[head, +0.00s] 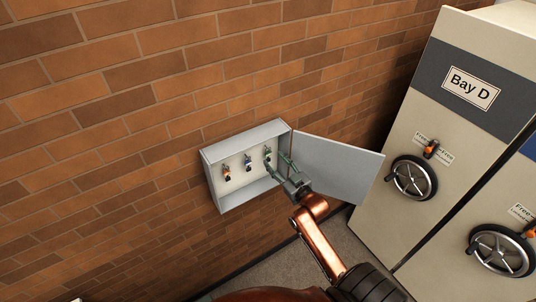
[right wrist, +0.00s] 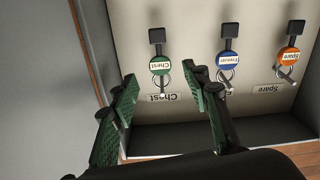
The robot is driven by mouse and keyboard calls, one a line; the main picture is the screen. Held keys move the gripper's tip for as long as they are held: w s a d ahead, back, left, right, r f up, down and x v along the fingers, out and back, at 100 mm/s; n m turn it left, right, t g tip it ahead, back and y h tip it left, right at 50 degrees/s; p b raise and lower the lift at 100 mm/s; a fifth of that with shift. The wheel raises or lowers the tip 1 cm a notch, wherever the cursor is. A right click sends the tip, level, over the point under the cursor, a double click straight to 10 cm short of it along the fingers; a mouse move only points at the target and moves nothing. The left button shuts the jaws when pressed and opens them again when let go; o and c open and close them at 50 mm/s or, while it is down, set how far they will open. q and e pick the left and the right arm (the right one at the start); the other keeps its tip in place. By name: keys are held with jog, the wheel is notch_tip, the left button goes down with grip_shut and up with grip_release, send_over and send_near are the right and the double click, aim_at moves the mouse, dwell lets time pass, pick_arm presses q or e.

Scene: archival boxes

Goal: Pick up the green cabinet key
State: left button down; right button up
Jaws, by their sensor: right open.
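The green key tag (head: 267,153), the rightmost of three keys, hangs on a hook inside the open grey wall cabinet (head: 209,176). In the right wrist view the green round tag (right wrist: 160,66) reads "Chest" upside down, with its key hanging from it. My right gripper (head: 279,164) is open at the cabinet's right side. In the right wrist view its green-padded fingers (right wrist: 165,88) stand apart, with the green tag just beyond the gap between their tips. I cannot tell whether they touch the key. My left gripper is not in view.
A blue-tagged key (right wrist: 228,60) hangs beside the green one, close to one finger. An orange-tagged key (right wrist: 290,55) hangs beyond it. The open cabinet door (head: 335,170) stands right of my gripper. Shelving bays with handwheels (head: 412,178) stand at the right.

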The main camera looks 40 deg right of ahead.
aim_at(269, 154)
jog(key=w, duration=0.2)
jog(key=w+p, duration=0.1)
jog(key=w, duration=0.1)
jog(key=shift+d+f, duration=0.15)
jog(key=shift+d, duration=0.05)
jog(key=shift+c, duration=0.4)
jog(key=c, duration=1)
